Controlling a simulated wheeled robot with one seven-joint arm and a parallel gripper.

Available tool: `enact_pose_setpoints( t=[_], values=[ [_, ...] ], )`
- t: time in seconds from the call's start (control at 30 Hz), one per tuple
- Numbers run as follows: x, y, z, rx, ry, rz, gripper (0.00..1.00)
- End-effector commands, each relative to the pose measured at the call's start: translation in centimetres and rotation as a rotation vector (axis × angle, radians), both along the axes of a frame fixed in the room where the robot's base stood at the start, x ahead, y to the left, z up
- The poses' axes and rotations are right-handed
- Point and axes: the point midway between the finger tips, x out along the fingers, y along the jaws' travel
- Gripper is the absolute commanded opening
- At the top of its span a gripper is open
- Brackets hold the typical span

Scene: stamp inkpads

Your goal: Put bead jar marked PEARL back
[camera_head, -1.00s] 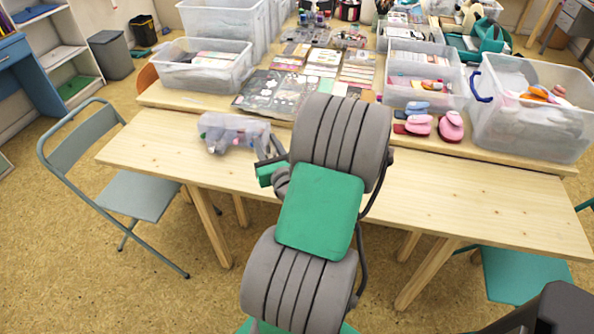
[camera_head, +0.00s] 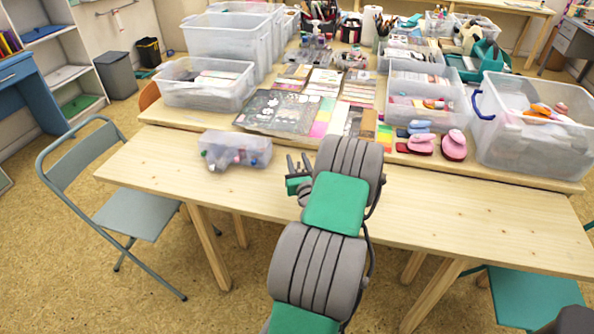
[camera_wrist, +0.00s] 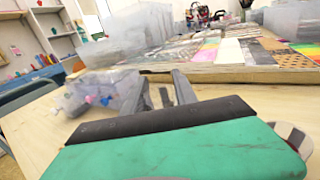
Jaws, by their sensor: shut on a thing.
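My gripper (camera_head: 298,168) is above the near part of the wooden table, just right of a clear box (camera_head: 236,146) of small coloured pieces. I can read no PEARL mark in any view. The clear box also shows in the wrist view (camera_wrist: 98,92), left of the fingers.
A raised board along the table's back holds clear bins (camera_head: 207,84), flat sheets and stamps (camera_head: 282,112), pink punches (camera_head: 454,145) and a large clear bin (camera_head: 528,150). The near tabletop (camera_head: 470,205) right of my arm is bare. A folding chair (camera_head: 130,212) stands at left.

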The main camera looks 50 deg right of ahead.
Motion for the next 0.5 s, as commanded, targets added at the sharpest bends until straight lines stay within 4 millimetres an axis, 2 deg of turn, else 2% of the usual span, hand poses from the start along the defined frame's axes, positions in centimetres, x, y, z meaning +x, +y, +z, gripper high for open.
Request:
enact_pose_setpoints(
  t=[0.23,0.5],
  values=[
    [0.5,-0.4,-3.8,0.002,-0.001,-0.001,0.00],
    [0.5,-0.4,-3.8,-0.001,0.000,-0.001,0.00]
  ],
)
